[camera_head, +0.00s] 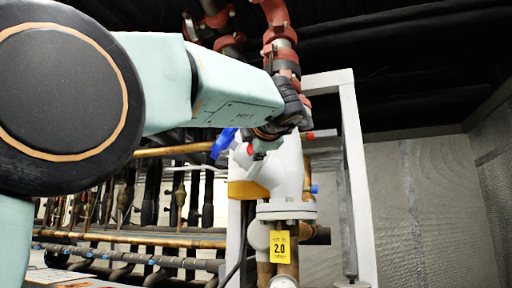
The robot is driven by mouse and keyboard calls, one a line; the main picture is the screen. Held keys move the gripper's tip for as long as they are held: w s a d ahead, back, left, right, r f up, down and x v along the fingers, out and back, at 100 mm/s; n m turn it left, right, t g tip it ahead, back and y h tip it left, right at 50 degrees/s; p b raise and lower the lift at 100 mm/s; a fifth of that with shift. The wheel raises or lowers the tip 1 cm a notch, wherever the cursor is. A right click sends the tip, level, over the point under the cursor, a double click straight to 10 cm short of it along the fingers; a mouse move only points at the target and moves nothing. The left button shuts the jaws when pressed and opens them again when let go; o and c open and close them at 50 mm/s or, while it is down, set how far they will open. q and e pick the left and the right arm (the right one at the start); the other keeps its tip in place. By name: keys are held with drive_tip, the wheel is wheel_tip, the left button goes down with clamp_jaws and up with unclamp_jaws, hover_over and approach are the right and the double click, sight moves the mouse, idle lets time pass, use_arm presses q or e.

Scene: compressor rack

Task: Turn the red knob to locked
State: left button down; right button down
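My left arm comes in from the left and fills the upper left of the head view. My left gripper (268,138) is at its end, in front of the white valve body (285,165). The gripper is small, dark and partly hidden by the wrist, so I cannot tell if it is open or shut. A small red part (250,150) shows at the fingertips; I cannot tell if it is the knob or if they touch it. Another small red part (309,136) shows just right of the wrist. My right gripper is not in view.
A blue lever (223,143) is just left of the gripper. A yellow "2.0" tag (279,246) hangs below the valve flange (287,211). A white frame post (357,185) stands to the right. Red-brown pipes (278,22) rise above. Copper and dark pipes run behind.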

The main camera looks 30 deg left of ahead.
use_arm(q)
drive_tip(key=shift+f, duration=0.15)
idle(0.4)
drive_tip(key=c, duration=1.3)
unclamp_jaws()
drive_tip(key=o, duration=0.3)
drive_tip(key=shift+d, duration=0.15)
drive_tip(key=shift+r, duration=0.2)
